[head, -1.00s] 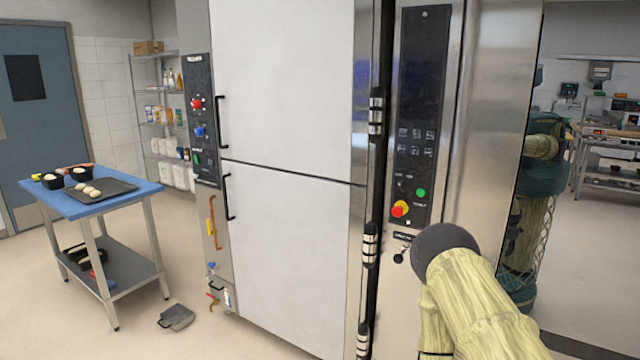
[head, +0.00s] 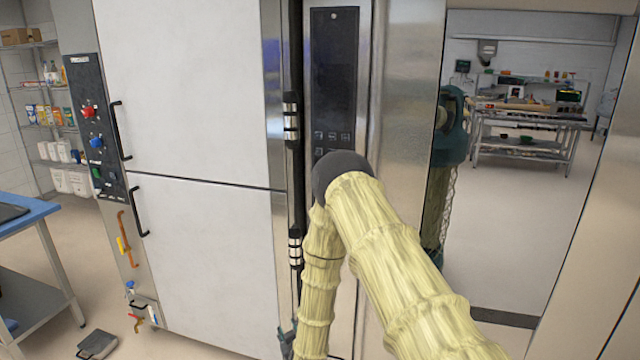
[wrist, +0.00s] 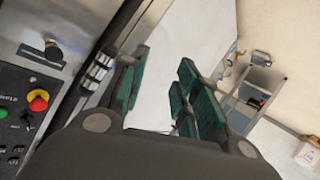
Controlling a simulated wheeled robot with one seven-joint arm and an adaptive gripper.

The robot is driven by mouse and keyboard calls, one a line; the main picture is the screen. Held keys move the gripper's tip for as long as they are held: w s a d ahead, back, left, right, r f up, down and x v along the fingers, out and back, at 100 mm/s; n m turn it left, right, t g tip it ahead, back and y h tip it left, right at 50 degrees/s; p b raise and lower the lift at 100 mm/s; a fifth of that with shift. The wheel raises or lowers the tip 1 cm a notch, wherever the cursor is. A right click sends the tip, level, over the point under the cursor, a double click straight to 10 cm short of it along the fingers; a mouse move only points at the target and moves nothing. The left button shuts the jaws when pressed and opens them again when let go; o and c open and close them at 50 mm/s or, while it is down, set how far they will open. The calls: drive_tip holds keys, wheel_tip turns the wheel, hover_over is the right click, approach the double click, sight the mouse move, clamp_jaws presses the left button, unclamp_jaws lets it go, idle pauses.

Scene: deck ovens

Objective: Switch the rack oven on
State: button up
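The tall black control panel (head: 333,75) is on the steel front right of the white doors. My arm hides its lower part in the head view. The wrist view shows this panel (wrist: 20,150) tilted at the left edge, with a red mushroom button on a yellow collar (wrist: 38,101) and a green button (wrist: 3,113). A dark knob or switch (wrist: 53,50) sits on bare steel beyond the panel's end. My gripper (wrist: 158,88) is open and empty, its green fingers apart and to the right of these controls. In the head view it is mostly hidden low behind my forearm.
White doors (head: 190,90) with black handles stand left of the panel. Another panel (head: 95,125) with red, blue and green controls is at their left. A blue table (head: 20,230) and a grey pan-like object (head: 97,344) are at the left. Open floor (head: 540,250) lies right.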

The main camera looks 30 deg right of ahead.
drive_tip(key=w+d+r+m+t+h+p, duration=0.1)
drive_tip(key=w+d+r+t+h+p, duration=0.2)
drive_tip(key=d+r, duration=0.5)
drive_tip(key=w+d+r+m+h, duration=0.1)
drive_tip(key=w+d+r+h, duration=0.4)
drive_tip(key=r, duration=0.7)
drive_tip(key=w+d+r+t+h+p, duration=0.2)
drive_tip(key=w+d+r, duration=0.35)
drive_tip(key=r, duration=0.45)
drive_tip(key=shift+g, duration=0.3)
drive_tip(key=p+x, duration=0.4)
drive_tip(key=x, duration=0.4)
drive_tip(key=shift+w+d+r, duration=0.1)
drive_tip(key=shift+w+d, duration=0.1)
drive_tip(key=shift+d, duration=0.2)
drive_tip(key=shift+w+d, duration=0.3)
drive_tip(key=shift+w, duration=0.15)
drive_tip(key=shift+c, duration=0.3)
drive_tip(key=shift+r, duration=0.15)
clamp_jaws()
